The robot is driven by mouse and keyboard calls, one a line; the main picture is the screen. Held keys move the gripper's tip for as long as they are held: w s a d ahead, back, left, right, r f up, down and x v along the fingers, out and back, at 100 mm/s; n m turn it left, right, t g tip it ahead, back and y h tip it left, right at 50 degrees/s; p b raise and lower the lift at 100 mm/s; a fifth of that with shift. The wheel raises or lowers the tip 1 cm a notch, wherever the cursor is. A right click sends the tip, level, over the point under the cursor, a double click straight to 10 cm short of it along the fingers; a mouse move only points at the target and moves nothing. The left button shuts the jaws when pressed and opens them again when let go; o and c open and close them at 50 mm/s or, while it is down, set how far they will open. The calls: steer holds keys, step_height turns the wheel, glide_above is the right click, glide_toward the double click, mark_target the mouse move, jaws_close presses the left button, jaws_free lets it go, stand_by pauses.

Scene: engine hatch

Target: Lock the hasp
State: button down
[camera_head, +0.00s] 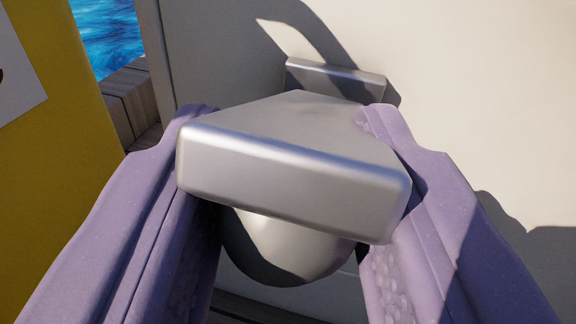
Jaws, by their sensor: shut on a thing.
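The metal hasp (290,178) fills the middle of the view, with a wide flat front edge and a rounded part below it. My gripper (285,150) has a purple finger on each side of it and is shut on the hasp. A smaller metal plate (335,80) sits just behind and above it on the pale panel. The fingers hide the hasp's sides, and I cannot tell whether it is locked.
The pale panel (470,90) stands close behind the hasp. A yellow surface (60,170) with a white label (15,75) rises at the left. Wooden planks (130,105) and blue water (105,35) show between them.

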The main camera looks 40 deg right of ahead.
mark_target(317, 136)
steer(key=p, duration=0.1)
steer(key=r+g+y+p, duration=0.1)
steer(key=d+r+p, duration=0.1)
steer(key=shift+w+r+m+g+y, duration=0.25)
steer(key=shift+w+m+g+y, duration=0.05)
steer(key=shift+w, duration=0.05)
steer(key=shift+w+d+r+g+y+p, duration=0.65)
steer(key=shift+g+y+p, duration=0.3)
steer(key=shift+p, duration=0.3)
steer(key=shift+w+d+r+m+g+y+p, duration=0.2)
steer(key=shift+w+d+r+g+y, duration=0.1)
steer(key=shift+d+g+y, duration=0.2)
steer(key=shift+w+d+r+m+g+y+p, duration=0.1)
steer(key=shift+w+d+r+m+g+y, duration=0.1)
steer(key=shift+d+r+g+y, duration=0.2)
steer(key=shift+w+d+r+m+g+y+b, duration=0.15)
steer(key=shift+w+d+g+y+b, duration=0.3)
steer(key=shift+d+g+y, duration=0.25)
steer(key=shift+w+d+r+m+g+y+b, duration=0.15)
steer(key=shift+w+d+g+y+b, duration=0.2)
steer(key=shift+w+d+g+y, duration=0.3)
steer(key=shift+a, duration=0.1)
